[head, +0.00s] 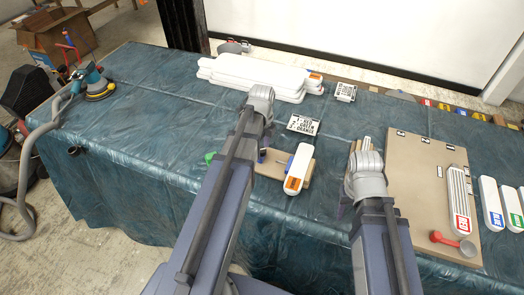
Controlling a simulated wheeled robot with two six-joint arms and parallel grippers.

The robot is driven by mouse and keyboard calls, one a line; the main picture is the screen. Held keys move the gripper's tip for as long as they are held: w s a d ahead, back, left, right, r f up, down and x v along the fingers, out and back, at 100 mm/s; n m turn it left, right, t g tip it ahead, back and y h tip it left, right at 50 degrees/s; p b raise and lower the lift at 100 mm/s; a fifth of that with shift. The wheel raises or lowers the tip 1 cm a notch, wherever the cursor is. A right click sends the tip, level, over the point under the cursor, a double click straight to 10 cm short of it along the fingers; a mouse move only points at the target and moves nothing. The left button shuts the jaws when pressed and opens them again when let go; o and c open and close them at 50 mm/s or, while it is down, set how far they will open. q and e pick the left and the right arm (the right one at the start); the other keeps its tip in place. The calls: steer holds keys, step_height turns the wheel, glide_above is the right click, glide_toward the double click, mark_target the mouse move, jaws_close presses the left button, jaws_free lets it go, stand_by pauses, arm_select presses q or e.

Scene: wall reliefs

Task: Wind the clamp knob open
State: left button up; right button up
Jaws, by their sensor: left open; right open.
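A wooden clamp block (272,165) lies on the cloth-covered table near the middle. A white piece with an orange label (299,168) rests on it, its lower end towards me. A green knob (210,157) shows to the left of my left arm, at the clamp's left side; the link between them is hidden by that arm. My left gripper (262,94) is beyond the clamp in the picture, apart from the knob. My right gripper (366,163) is right of the clamp, by the board's left edge. Both are open; their fingertips are largely hidden.
A brown board (405,205) on the right holds a striped white piece (458,198) and a red knob-like part (466,247). White slats (250,75) are stacked at the back, with a lettered plate (304,125) nearer. A sander (95,82) stands far left. The left tabletop is mostly clear.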

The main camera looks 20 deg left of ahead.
arm_select(q)
jaws_close()
stand_by(0.6)
